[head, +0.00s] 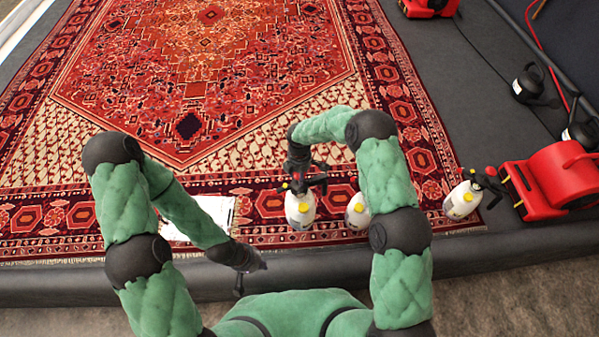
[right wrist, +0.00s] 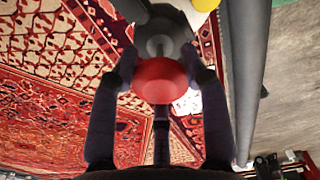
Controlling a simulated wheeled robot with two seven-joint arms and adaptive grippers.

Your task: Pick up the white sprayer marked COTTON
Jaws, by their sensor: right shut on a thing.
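Three white sprayers with dark tops and yellow parts stand near the rug's front edge: a left sprayer (head: 300,212), a middle sprayer (head: 358,214) partly behind my right arm, and a right sprayer (head: 462,202). Their labels are too small to read, so I cannot tell which is marked COTTON. My right gripper (head: 303,183) is at the top of the left sprayer. In the right wrist view its fingers are shut on that sprayer's top, around the red knob (right wrist: 160,80). My left gripper (head: 250,268) hangs low near the front border, away from the sprayers; its jaws are unclear.
A patterned red rug (head: 240,90) covers the floor. A white sheet-like item (head: 212,208) lies behind my left forearm. A red blower (head: 560,178) stands beside the right sprayer. A dark padded border (head: 70,285) runs along the front.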

